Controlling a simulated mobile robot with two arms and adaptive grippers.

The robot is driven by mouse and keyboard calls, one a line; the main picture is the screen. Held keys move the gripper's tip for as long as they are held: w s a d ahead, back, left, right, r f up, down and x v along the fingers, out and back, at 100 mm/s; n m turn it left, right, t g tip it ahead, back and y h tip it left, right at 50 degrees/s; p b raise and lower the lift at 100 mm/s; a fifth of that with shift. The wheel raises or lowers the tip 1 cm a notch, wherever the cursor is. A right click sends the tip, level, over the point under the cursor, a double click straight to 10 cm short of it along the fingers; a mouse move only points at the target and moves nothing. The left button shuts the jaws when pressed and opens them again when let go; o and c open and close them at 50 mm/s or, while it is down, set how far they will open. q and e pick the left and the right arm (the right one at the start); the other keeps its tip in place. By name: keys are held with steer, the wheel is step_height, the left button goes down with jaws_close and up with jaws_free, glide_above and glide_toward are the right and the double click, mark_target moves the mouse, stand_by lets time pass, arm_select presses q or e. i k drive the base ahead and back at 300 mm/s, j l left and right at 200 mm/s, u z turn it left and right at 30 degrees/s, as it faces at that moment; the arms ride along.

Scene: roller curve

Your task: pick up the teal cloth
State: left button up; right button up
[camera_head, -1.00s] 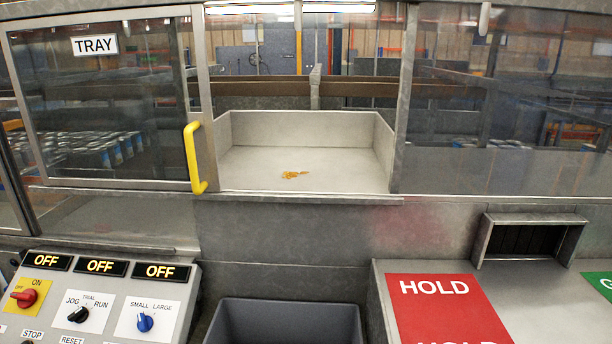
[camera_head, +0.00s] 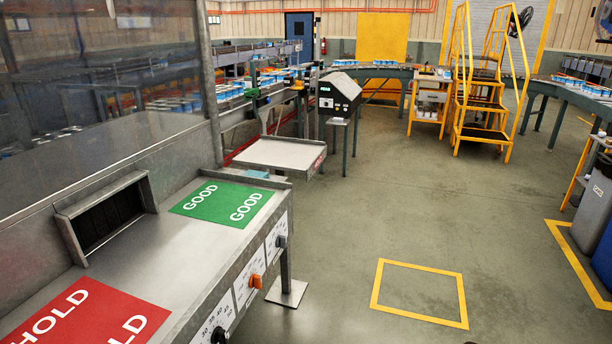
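A small pale blue-teal patch (camera_head: 256,175) shows just past the far end of the steel bench, below a pale shelf (camera_head: 280,152). It is mostly hidden by the bench edge and too small to tell whether it is the teal cloth. No other teal cloth shows clearly. Neither of my grippers is in view.
The bench (camera_head: 150,262) carries a red HOLD mat (camera_head: 85,310) and a green GOOD mat (camera_head: 222,203). A black machine (camera_head: 338,95) stands beyond it. Yellow steps (camera_head: 482,105) stand at the back. The floor (camera_head: 420,215) at centre right is clear, with a yellow outlined square.

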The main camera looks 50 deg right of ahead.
mark_target(251, 173)
steer(key=z, duration=1.15)
steer(key=i+l+u, duration=0.1)
steer(key=i+l, duration=0.15)
steer(key=i, duration=0.05)
